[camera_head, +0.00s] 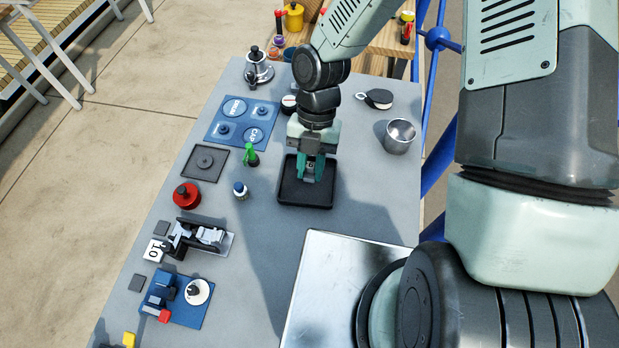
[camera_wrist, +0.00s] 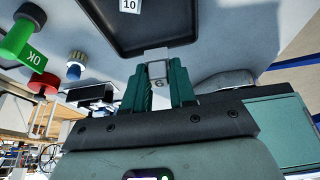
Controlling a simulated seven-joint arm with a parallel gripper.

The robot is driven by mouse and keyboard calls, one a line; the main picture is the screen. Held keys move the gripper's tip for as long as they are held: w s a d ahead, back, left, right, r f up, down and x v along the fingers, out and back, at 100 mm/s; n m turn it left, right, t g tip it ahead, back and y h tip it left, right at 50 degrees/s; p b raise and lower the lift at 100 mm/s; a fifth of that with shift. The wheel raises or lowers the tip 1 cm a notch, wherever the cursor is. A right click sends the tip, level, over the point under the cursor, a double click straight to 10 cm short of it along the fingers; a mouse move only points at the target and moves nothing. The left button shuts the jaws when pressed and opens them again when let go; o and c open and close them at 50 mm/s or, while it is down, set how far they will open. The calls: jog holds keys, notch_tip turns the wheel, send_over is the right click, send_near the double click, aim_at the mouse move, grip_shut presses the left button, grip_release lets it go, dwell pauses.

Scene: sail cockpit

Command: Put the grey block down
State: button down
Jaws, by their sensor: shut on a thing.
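The grey block (camera_wrist: 157,70) is between the two green fingers of my gripper (camera_wrist: 160,78) in the wrist view, with a dark figure on its face that looks like a 6. My gripper (camera_head: 311,174) is shut on it and points down over a black tray (camera_head: 290,203) in the head view. The fingers hide most of the block there. The tray (camera_wrist: 196,22) also shows past the fingertips in the wrist view. A white block marked 10 (camera_wrist: 130,5) shows over the tray's floor. I cannot tell the block's height above the tray.
A green piece (camera_head: 251,155) and a white-blue knob (camera_head: 240,190) stand left of the tray. A metal cup (camera_head: 398,136) stands to the right. Bare table lies right of the tray.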

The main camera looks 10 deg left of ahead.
aim_at(309, 195)
jog(key=shift+f, duration=3.45)
jog(key=shift+f, duration=0.15)
jog(key=c, duration=0.9)
grip_release()
